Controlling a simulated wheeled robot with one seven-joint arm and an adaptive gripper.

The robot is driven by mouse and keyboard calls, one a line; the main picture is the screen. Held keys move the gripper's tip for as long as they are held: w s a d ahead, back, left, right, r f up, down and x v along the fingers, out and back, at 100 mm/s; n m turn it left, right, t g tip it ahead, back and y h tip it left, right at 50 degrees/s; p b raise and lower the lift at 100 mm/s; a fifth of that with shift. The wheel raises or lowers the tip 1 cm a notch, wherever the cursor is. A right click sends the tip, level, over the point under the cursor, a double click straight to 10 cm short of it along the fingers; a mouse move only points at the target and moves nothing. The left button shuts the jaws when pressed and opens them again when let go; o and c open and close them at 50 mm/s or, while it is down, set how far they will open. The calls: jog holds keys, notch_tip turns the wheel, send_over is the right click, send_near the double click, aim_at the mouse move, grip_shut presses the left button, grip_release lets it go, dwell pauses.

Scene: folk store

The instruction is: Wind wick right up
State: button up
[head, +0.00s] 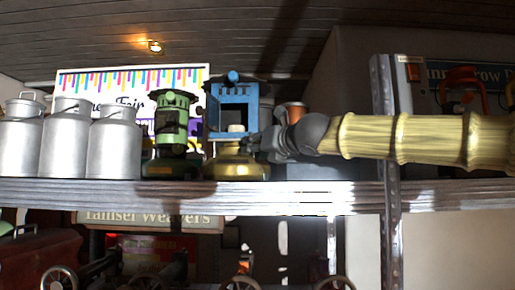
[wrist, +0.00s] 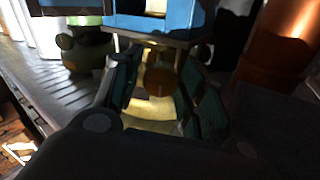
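A blue-framed paraffin stove (head: 233,100) with a round brass base (head: 236,166) stands on the shelf. In the wrist view its blue body (wrist: 165,22) is at the top, with the brass base (wrist: 150,115) below. A small round brown knob (wrist: 160,82) is at the front of the base. My gripper (head: 262,143) reaches in from the right, close to the stove. In the wrist view my gripper (wrist: 163,88) has its two fingers apart, one on each side of the knob. Gaps seem to show between knob and fingers; contact is not clear.
A green stove (head: 172,130) stands left of the blue one, with several milk cans (head: 113,145) farther left. A copper cylinder (wrist: 278,45) stands close on the right. A metal upright (head: 385,110) and the shelf edge (head: 190,195) bound the space.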

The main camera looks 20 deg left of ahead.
jog(key=shift+r, duration=0.1)
jog(key=v, duration=1.2)
dwell(0.6)
